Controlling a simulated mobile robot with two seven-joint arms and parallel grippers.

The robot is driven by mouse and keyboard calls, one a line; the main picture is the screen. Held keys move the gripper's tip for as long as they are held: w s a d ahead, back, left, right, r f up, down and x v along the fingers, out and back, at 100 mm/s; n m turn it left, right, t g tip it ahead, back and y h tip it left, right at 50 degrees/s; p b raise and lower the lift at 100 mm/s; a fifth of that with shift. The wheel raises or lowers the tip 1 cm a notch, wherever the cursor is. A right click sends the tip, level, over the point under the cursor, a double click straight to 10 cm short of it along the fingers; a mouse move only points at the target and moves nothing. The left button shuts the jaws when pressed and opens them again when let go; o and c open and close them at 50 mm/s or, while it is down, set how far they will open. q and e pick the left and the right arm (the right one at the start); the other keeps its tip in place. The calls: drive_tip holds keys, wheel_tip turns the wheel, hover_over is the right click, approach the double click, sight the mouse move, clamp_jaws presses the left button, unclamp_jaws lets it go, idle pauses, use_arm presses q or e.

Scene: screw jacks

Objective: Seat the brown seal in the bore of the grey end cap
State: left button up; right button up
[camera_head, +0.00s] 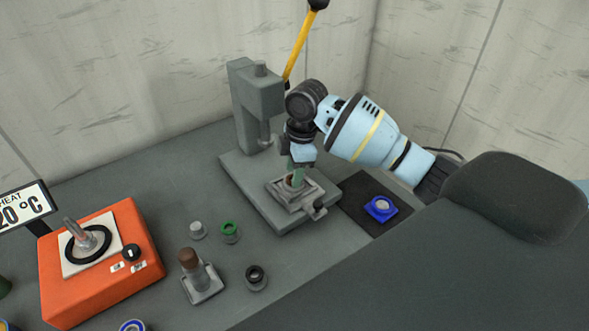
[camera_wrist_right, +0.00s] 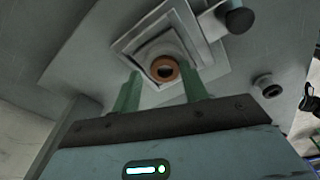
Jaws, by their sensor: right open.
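The brown seal (camera_wrist_right: 163,68) shows in the right wrist view as an orange-brown ring with a dark centre. It lies at the middle of the grey square end cap (camera_wrist_right: 138,44) on the press base; how deep it sits in the bore I cannot tell. In the head view the end cap (camera_head: 297,194) is partly covered by my fingers. My right gripper (camera_head: 297,178) points down over it, with green fingers. In the wrist view the fingers (camera_wrist_right: 160,72) are apart, one on each side of the seal, with no clear grip on it. My left gripper is not in view.
The grey press (camera_head: 257,95) with a yellow lever (camera_head: 299,48) stands behind. A blue part (camera_head: 381,208) lies on a dark mat at right. An orange heater (camera_head: 100,270) is at left. A brown-topped tool (camera_head: 190,262) and small round parts stand in front.

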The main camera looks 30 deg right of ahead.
drive_tip(key=shift+s+a+f+g, duration=0.1)
drive_tip(key=shift+s+f+g, duration=0.1)
drive_tip(key=shift+f, duration=0.3)
drive_tip(key=shift+s+a+f+g, duration=0.1)
drive_tip(key=shift+s+f, duration=0.1)
drive_tip(key=shift+f, duration=0.3)
wheel_tip(320, 180, up, 14)
drive_tip(key=d, duration=0.1)
drive_tip(key=shift+d, duration=0.35)
drive_tip(key=shift+r, duration=0.1)
drive_tip(key=shift+s, duration=0.1)
